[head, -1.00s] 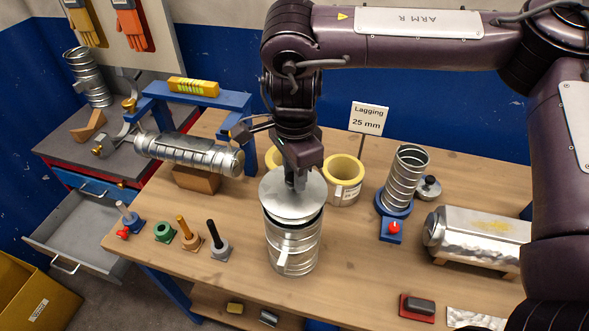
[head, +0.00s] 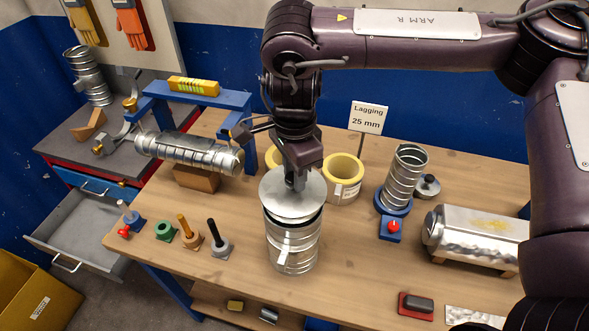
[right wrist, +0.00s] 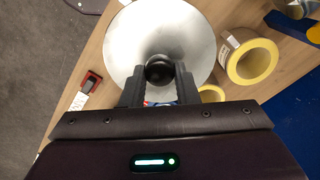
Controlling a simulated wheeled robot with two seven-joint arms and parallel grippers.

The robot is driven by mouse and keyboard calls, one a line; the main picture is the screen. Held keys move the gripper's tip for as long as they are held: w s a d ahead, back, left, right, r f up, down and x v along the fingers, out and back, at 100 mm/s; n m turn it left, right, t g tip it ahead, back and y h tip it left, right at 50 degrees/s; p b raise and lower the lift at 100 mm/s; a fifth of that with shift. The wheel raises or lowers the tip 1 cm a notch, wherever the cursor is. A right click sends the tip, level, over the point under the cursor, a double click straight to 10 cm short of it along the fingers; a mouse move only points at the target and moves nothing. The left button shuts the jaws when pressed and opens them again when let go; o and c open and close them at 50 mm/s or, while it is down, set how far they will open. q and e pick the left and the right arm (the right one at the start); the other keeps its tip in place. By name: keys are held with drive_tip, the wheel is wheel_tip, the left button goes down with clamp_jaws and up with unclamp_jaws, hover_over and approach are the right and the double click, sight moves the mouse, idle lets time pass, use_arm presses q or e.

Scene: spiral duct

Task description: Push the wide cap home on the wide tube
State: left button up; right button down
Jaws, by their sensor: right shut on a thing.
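The wide cap (head: 293,201) is a round silver disc with a black knob, seen from above in the right wrist view (right wrist: 150,30). It sits at the mouth of the wide tube (head: 293,245), a spiral metal duct standing upright on the bench. A dark gap shows between the cap's rim and the tube at the right, so the cap looks slightly raised or tilted. My right gripper (right wrist: 158,82) is shut on the cap's knob, pointing down from above; in the head view (head: 295,180) its fingers partly hide the knob. My left gripper is not in view.
Yellow lagging rings (head: 343,180) stand behind the tube. A narrower spiral duct (head: 404,178) on a blue base and a small lid (head: 428,187) are at the right. Several upright handled tools (head: 190,235) stand left. A clamped duct (head: 190,153) lies behind them.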

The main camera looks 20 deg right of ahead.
drive_tip(key=shift+f+b, duration=1.3)
drive_tip(key=shift+f, duration=0.85)
drive_tip(key=c, duration=1)
unclamp_jaws()
drive_tip(key=shift+r, duration=0.1)
drive_tip(key=shift+c, duration=0.2)
drive_tip(key=shift+r+b, duration=0.4)
drive_tip(key=shift+r, duration=3.45)
